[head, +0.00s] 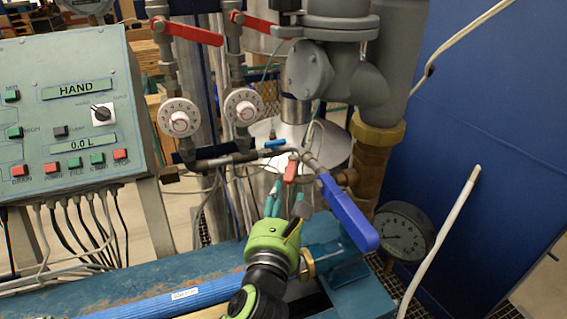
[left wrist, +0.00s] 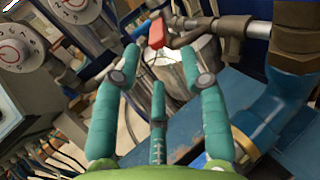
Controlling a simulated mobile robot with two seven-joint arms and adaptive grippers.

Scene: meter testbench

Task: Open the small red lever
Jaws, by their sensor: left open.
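The small red lever (head: 291,171) hangs down from the thin horizontal pipe in the middle of the head view. It also shows in the left wrist view (left wrist: 156,33), just beyond the fingertips and between them. My left gripper (head: 285,192) is below the lever with its teal fingers pointing up at it. In the left wrist view the fingers (left wrist: 187,50) are spread apart with nothing between them, and the gripper is open. It looks close to the lever, but I cannot tell whether it touches. My right gripper is not in view.
A large blue lever (head: 348,212) slants down just right of my left gripper. A small blue handle (head: 275,143) sits on the pipe above. Two larger red levers (head: 193,33) are higher up. A pressure gauge (head: 404,232) and a control panel (head: 70,110) stand to the sides.

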